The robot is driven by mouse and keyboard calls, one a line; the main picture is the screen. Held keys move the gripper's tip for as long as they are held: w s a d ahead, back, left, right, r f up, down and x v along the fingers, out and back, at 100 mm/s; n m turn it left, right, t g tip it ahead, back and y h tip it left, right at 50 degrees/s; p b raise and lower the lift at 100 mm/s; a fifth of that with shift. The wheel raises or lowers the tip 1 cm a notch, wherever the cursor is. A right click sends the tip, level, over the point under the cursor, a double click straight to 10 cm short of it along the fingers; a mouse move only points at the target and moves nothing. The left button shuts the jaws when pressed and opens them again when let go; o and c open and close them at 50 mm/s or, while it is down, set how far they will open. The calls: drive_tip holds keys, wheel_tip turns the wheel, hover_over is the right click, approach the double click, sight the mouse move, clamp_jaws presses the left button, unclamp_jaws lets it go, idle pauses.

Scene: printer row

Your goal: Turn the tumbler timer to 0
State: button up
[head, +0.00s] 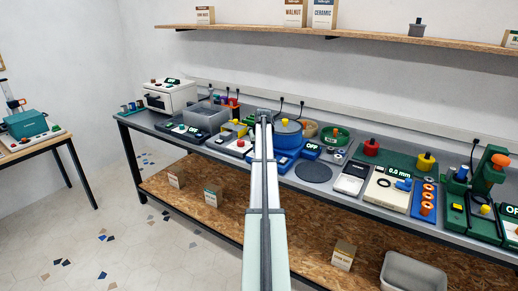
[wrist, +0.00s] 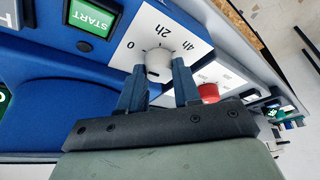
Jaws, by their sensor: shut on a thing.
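The timer knob (wrist: 155,72) is a small white dial on a white panel (wrist: 120,57) of the blue tumbler, marked 0, 2h and 4h and seen upside down in the wrist view. My gripper (wrist: 159,67) is shut on it, one finger on each side. I cannot clearly tell which mark the knob points to. In the head view, the blue tumbler (head: 286,142) stands mid-bench, partly behind my arm, with an OFF display (head: 309,147) on its right. The knob and fingertips are hidden there.
A green START button (wrist: 90,17) sits on the tumbler's blue front, and a red button (wrist: 208,92) lies just right of my fingers. On the bench, a dark round plate (head: 314,172) is right of the tumbler and a grey bin (head: 205,117) is left.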

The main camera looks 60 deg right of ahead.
idle(0.4)
drive_tip(key=o, duration=1)
drive_tip(key=v, duration=1.4)
